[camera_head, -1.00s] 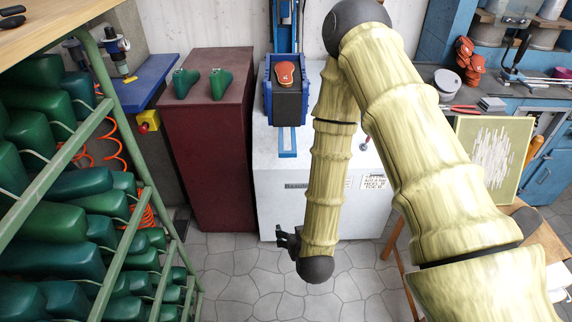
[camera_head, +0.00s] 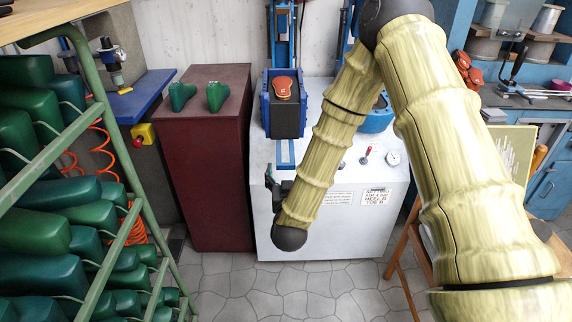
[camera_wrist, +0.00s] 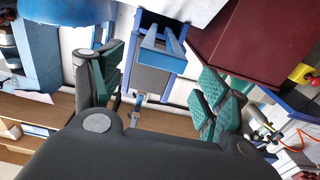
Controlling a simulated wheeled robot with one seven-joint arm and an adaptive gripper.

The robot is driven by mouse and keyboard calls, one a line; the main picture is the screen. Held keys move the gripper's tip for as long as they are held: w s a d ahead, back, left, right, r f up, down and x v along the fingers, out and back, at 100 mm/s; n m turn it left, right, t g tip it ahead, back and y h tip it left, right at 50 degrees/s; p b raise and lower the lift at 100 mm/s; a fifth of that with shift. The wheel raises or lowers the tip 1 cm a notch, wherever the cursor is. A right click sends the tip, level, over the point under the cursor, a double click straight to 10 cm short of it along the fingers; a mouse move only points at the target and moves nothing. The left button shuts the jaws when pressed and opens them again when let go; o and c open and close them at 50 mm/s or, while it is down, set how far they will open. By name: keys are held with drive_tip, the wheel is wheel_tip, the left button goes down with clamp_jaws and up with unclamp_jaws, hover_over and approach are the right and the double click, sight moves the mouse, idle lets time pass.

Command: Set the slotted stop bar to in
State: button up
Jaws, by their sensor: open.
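The slotted stop bar (camera_head: 285,153) is a flat blue bar with a long slot. It sticks out toward me from under the blue-sided press bed, over the front of the white cabinet's top. In the wrist view the bar (camera_wrist: 163,45) shows as two blue strips with a gap between them. My gripper (camera_head: 273,187) hangs in front of the cabinet, a little below and left of the bar, and looks apart from it. In the wrist view my gripper (camera_wrist: 160,84) is open, with green ribbed pads and nothing between them.
A maroon cabinet (camera_head: 205,150) with two green lasts stands left. A green rack (camera_head: 139,205) of lasts is nearer left. A gauge (camera_head: 393,158) and red-tipped lever sit right. Tiled floor in front is clear.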

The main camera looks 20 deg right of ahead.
sight(286, 166)
drive_tip(key=shift+x, duration=2.25)
drive_tip(key=shift+c, duration=0.4)
